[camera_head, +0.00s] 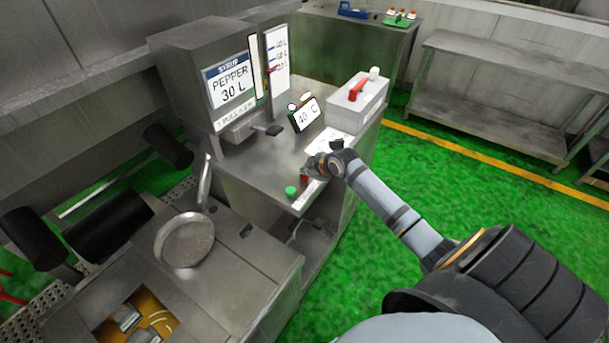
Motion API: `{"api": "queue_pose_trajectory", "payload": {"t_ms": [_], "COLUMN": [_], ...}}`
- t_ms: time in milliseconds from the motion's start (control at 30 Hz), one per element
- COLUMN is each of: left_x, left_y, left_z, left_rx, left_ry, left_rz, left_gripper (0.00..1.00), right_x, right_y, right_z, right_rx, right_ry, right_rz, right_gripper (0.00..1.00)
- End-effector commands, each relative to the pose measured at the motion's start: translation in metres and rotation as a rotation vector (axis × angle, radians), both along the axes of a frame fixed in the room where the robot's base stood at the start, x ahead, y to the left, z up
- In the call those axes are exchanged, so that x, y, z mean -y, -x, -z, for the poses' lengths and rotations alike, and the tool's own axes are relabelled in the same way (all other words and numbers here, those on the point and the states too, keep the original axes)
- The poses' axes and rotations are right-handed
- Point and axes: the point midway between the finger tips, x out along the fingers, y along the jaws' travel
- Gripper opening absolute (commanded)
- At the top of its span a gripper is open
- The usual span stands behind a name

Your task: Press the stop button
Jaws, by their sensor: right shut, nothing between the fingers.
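The red stop button (304,178) sits near the front edge of the metal worktop, partly covered by my right gripper. A green button (291,191) is just in front and to the left of it. My right gripper (311,171) comes in from the right and is shut and empty. Its fingertips are right at the red button in the picture; I cannot tell whether they touch it. My left gripper is not in view.
A grey dispenser with a "PEPPER 30 L" screen (231,86) stands behind the buttons. A small "40 °C" display (306,116) and a white box with a red handle (356,103) stand on the worktop (260,160). A round pan (185,240) is at lower left.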

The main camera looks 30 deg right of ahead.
Motion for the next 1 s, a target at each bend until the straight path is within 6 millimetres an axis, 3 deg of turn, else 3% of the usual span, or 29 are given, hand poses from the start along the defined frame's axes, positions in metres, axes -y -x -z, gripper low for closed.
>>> {"api": "queue_pose_trajectory", "payload": {"t_ms": [1000], "left_x": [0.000], "left_y": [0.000], "left_z": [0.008], "left_rx": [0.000], "left_ry": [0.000], "left_rz": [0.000], "left_gripper": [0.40], "right_x": [0.000], "right_y": [0.000], "right_z": [0.014], "right_rx": [-0.002], "right_ry": [0.001], "right_rz": [0.001], "right_gripper": [0.00]}}
